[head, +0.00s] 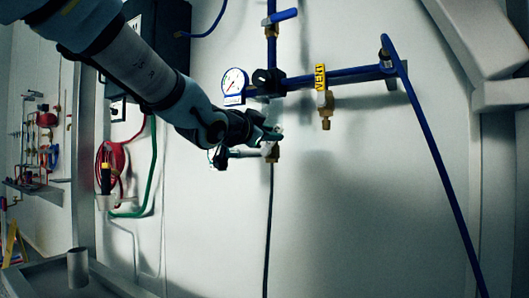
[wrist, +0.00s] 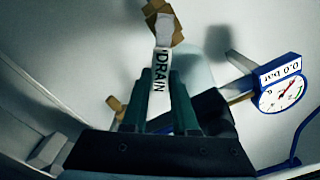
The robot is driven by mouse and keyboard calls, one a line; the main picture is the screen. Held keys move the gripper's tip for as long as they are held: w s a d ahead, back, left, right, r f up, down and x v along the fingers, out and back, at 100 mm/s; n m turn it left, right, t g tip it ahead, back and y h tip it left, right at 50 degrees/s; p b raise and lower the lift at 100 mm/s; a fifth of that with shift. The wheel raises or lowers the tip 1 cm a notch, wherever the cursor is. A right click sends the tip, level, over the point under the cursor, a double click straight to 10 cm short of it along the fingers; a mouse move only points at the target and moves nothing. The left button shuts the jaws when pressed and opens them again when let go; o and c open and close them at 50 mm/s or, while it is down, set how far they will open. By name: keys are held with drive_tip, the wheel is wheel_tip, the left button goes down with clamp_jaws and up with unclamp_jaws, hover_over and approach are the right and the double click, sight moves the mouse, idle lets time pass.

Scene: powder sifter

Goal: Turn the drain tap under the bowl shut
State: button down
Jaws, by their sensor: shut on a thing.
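The drain tap's white lever, marked DRAIN (wrist: 160,62), lies between the two green fingers of my gripper (wrist: 161,80) in the wrist view. My gripper is shut on this lever. The brass tap body (wrist: 160,18) shows just beyond the fingertips.
A pressure gauge (head: 234,82) sits left of the blue pipe; it reads 0.0 bar in the wrist view (wrist: 282,94). A yellow VENT tap (head: 321,77) hangs to the right.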

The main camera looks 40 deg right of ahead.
drive_tip(key=shift+s+d+f+m+b, duration=0.1)
drive_tip(key=shift+s+f+m+b, duration=0.45)
drive_tip(key=shift+m+b, duration=1.35)
drive_tip(key=shift+s+d+f+m+b, duration=0.1)
drive_tip(key=shift+s+f+m+b, duration=0.1)
drive_tip(key=shift+f+m+b, duration=1.25)
drive_tip(key=shift+s+d+f+m+b, duration=0.1)
drive_tip(key=shift+s+f+m+b, duration=0.25)
drive_tip(key=shift+m+b, duration=1.95)
drive_tip(key=shift+n+b, duration=0.25)
drive_tip(key=shift+b, duration=0.25)
drive_tip(key=c, duration=0.7)
unclamp_jaws()
drive_tip(key=shift+a, duration=0.15)
